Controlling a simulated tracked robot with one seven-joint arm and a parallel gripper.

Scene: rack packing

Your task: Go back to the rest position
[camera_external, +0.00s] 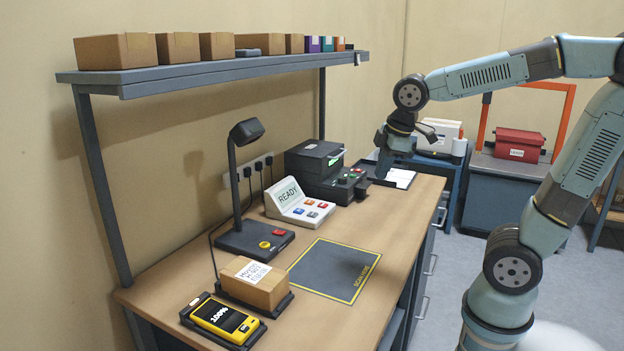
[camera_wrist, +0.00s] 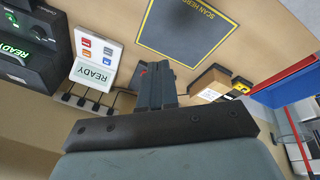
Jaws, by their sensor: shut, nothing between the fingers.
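My gripper (camera_external: 383,168) hangs over the far end of the workbench (camera_external: 400,225), near the black printer-like machine (camera_external: 314,165) and a dark tray with white paper (camera_external: 398,178). In the wrist view its grey fingers (camera_wrist: 152,72) are together with nothing between them. The arm reaches in from the right, bent high above the floor. Nothing is in the gripper's grasp.
A READY terminal (camera_external: 299,203), a black scanner stand (camera_external: 254,240), a cardboard box (camera_external: 255,284) in a dark cradle and a yellow handheld device (camera_external: 222,318) stand on the bench. The marked scan mat (camera_external: 334,268) is bare. A shelf (camera_external: 220,72) with boxes runs above.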

